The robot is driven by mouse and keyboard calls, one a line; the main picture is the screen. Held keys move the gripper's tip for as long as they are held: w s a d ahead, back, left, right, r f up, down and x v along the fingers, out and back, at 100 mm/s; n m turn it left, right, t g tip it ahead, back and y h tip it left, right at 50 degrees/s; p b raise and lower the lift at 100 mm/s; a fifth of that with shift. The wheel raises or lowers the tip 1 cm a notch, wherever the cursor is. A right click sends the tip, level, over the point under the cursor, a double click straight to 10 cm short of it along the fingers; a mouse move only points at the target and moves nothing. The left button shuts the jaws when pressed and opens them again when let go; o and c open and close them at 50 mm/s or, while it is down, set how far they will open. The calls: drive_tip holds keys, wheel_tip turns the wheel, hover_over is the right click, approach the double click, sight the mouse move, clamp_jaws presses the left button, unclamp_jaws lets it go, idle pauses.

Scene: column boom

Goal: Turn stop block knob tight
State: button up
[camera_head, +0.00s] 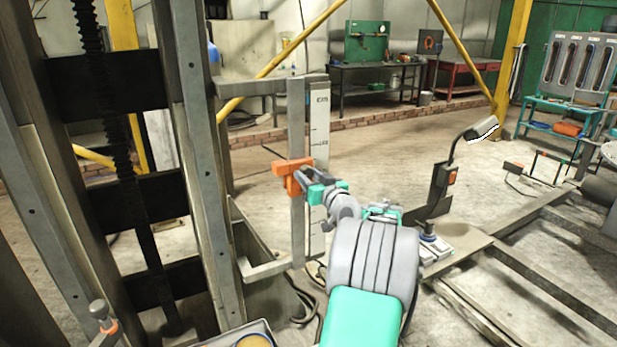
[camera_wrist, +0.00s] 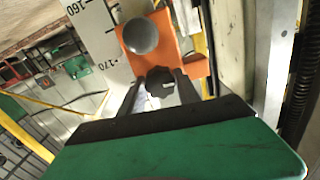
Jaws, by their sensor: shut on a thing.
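The orange stop block (camera_head: 293,170) sits on a grey upright bar beside the ruled scale (camera_head: 319,125). In the wrist view the stop block (camera_wrist: 178,48) carries a grey ball-shaped part (camera_wrist: 140,36) and, below it, a dark lobed knob (camera_wrist: 160,80). My gripper (camera_head: 314,192) reaches to the block from the right. In the wrist view my gripper's dark fingers (camera_wrist: 158,90) are on either side of the knob and shut on it. The knob is hidden behind my gripper in the head view. The scale (camera_wrist: 100,38) shows marks 160 and 170 near the block.
The tall column (camera_head: 190,150) with its screw stands close at the left. A control stand (camera_head: 440,190) with a bent arm stands to the right of my gripper. Steel floor rails (camera_head: 540,270) run at the lower right. The floor behind is mostly clear.

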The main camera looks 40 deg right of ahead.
clamp_jaws()
drive_tip(key=shift+m, duration=1.5)
drive_tip(key=m, duration=0.3)
drive_tip(key=shift+a+m, duration=0.1)
drive_tip(key=shift+m, duration=0.2)
drive_tip(key=m+p, duration=0.2)
drive_tip(key=m, duration=0.3)
drive_tip(key=shift+r, duration=0.15)
drive_tip(key=shift+m+p, duration=1.15)
drive_tip(key=shift+m, duration=0.95)
